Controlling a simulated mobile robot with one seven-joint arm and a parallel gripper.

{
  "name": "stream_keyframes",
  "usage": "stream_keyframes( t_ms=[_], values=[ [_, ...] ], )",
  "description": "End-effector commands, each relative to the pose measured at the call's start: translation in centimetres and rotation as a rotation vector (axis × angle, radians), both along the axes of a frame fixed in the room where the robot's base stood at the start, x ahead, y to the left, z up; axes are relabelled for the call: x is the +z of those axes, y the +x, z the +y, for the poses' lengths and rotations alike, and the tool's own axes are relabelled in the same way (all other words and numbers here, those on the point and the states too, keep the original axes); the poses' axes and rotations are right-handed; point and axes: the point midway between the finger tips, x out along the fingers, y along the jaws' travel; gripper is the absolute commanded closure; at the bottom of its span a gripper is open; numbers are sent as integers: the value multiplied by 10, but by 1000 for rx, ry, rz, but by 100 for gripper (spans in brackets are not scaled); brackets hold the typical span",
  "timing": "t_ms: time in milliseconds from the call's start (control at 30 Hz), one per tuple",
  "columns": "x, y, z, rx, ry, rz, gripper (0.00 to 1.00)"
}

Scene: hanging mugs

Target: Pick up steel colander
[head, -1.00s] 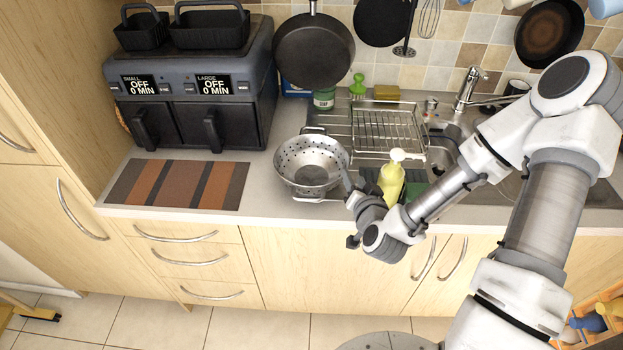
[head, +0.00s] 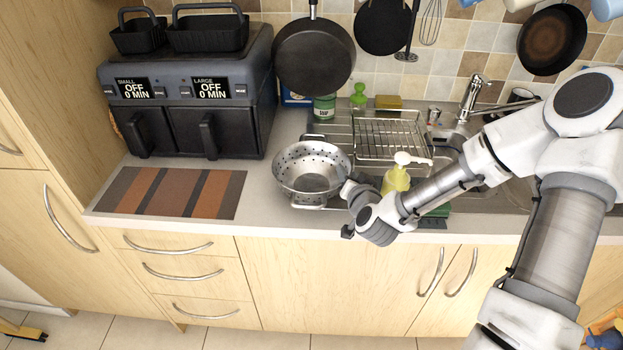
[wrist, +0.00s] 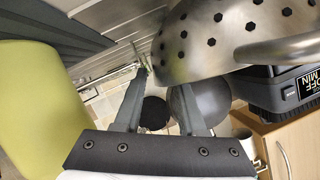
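The steel colander (head: 310,172) stands upright on the counter at the left end of the sink's drainer, a loop handle on its near side. It also fills the upper right of the wrist view (wrist: 225,35), its perforated wall and a handle close to the fingertips. My gripper (head: 348,187) is at the colander's right side, very near its rim. In the wrist view my gripper (wrist: 160,80) has its two fingers apart with nothing clearly held between them. Whether a finger touches the colander I cannot tell.
A yellow-green soap bottle (head: 397,179) stands just right of my gripper and looms at the wrist view's left (wrist: 30,100). A wire dish rack (head: 392,137) is behind. A striped mat (head: 170,192) and a double air fryer (head: 190,100) are to the left.

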Motion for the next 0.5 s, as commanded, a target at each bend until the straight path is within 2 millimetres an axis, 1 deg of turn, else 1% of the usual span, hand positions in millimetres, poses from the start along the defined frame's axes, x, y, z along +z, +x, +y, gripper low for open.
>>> stream_keyframes(
  t_ms=[100, 233, 333, 500],
  values=[
    [-3, 16, 3, -1, 4, 1, 60],
    [-9, 31, 6, 0, 2, 1, 60],
    [-11, 36, 7, 1, 0, 0, 60],
    [-11, 37, 7, 1, 0, 0, 60]
  ],
)
